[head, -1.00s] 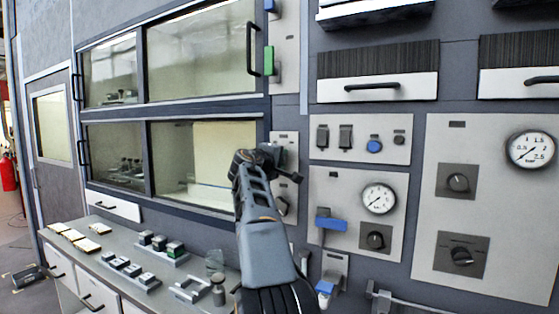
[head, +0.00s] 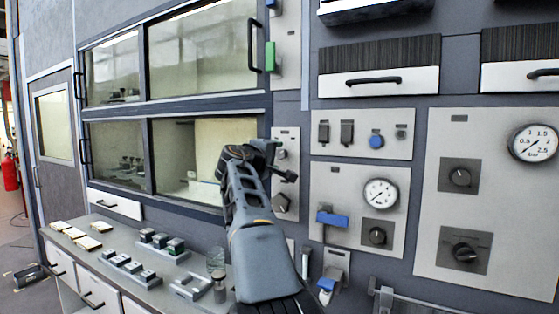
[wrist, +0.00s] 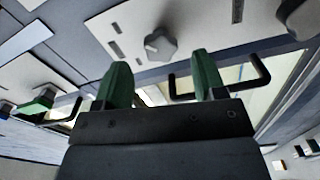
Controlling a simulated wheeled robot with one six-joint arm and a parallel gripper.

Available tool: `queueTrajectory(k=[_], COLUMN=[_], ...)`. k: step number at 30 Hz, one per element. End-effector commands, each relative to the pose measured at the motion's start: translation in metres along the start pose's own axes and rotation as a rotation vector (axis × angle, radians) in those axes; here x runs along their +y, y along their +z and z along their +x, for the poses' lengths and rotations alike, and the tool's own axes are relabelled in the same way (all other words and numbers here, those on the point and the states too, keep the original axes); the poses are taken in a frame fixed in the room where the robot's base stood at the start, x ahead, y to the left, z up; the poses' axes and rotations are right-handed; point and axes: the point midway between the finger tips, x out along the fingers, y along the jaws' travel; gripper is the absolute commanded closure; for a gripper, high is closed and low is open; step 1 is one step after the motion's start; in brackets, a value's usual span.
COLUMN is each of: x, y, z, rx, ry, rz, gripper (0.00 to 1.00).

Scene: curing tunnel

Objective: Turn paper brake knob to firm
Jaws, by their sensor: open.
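My gripper (head: 280,163) is in front of the narrow pale panel (head: 289,135) right of the glazed cabinet, its jaws apart and empty. In the wrist view its two green fingertips (wrist: 163,80) stand apart, with a grey faceted knob (wrist: 160,46) beyond the gap, not touched. A dark knob (head: 281,203) shows on the narrow panel just below my gripper. Other dark knobs sit under the small gauge (head: 377,235) and on the right panel, an upper one (head: 461,178) and a lower one (head: 465,251). No readable label shows which is the paper brake knob.
A blue lever (head: 332,219) sticks out right of my arm, and a black bar handle (head: 254,47) stands above left. The wrist view shows a black handle (wrist: 262,72) close to the right finger. A bench (head: 120,240) with small blocks lies at lower left.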

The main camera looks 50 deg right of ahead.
Motion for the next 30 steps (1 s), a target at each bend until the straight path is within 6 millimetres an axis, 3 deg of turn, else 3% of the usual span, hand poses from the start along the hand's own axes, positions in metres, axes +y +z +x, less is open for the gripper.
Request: queueTrajectory(k=[6,13,19,30], x=[-0.002,-0.001,-0.001,0.000], y=[0.000,0.000,0.000,0.000], z=[-0.046,-0.078,-0.090,-0.091], rx=[0.003,0.002,0.001,-0.001], ry=[0.000,0.000,-0.001,0.000], rz=[0.001,0.001,0.001,0.001], gripper=[0.36,0.36,0.36,0.36])
